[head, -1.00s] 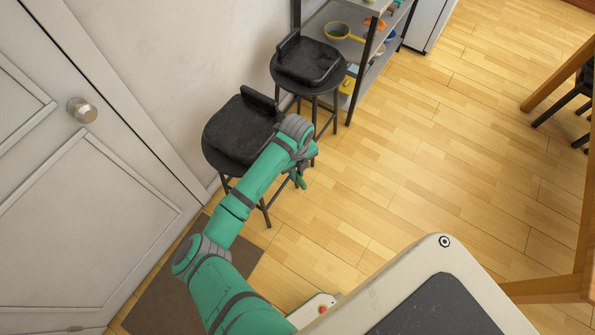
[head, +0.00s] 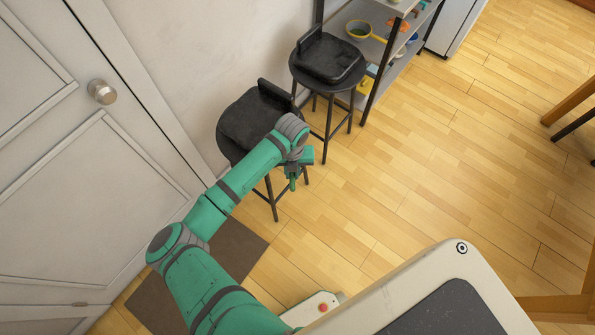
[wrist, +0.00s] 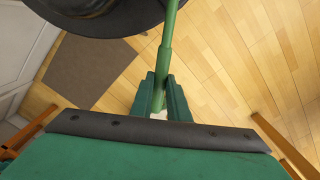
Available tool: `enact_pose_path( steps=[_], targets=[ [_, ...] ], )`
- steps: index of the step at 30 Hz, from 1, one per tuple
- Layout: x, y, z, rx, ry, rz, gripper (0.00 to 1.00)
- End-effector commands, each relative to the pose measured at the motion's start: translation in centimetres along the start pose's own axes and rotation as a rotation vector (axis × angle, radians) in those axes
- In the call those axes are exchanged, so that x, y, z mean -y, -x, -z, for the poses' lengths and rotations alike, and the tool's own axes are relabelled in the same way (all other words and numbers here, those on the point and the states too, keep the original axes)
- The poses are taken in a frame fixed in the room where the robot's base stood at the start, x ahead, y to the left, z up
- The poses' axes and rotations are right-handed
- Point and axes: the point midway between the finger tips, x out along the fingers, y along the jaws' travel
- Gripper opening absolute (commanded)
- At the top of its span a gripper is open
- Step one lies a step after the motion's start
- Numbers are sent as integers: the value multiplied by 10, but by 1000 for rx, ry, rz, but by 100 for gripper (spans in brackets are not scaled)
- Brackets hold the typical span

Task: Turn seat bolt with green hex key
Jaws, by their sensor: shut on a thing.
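The near black bar stool (head: 250,122) stands by the wall, with my arm partly in front of it. My gripper (head: 293,182) is just right of its seat in the head view. In the wrist view my gripper (wrist: 163,80) is shut on the green hex key (wrist: 168,42), a straight green rod running up out of the picture. The rod passes the edge of a dark round stool seat (wrist: 125,18); I cannot tell whether they touch. No seat bolt shows in either view, and the key's far end is out of frame.
A second black stool (head: 330,62) stands behind, beside a metal shelf (head: 375,50) with kitchenware. A door (head: 60,160) and a brown mat (head: 228,255) are at left. The wooden floor (head: 440,170) to the right is clear; wooden furniture stands at the far right.

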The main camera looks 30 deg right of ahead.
Motion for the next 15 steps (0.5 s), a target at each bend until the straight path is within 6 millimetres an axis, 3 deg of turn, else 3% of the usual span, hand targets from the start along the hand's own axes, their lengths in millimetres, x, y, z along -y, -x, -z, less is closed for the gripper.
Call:
enact_pose_path(
  steps=[6,15],
  targets=[
    [-18,0,0,2,-133,-4,0],
    [-18,0,0,2,-147,-2,0]
  ],
)
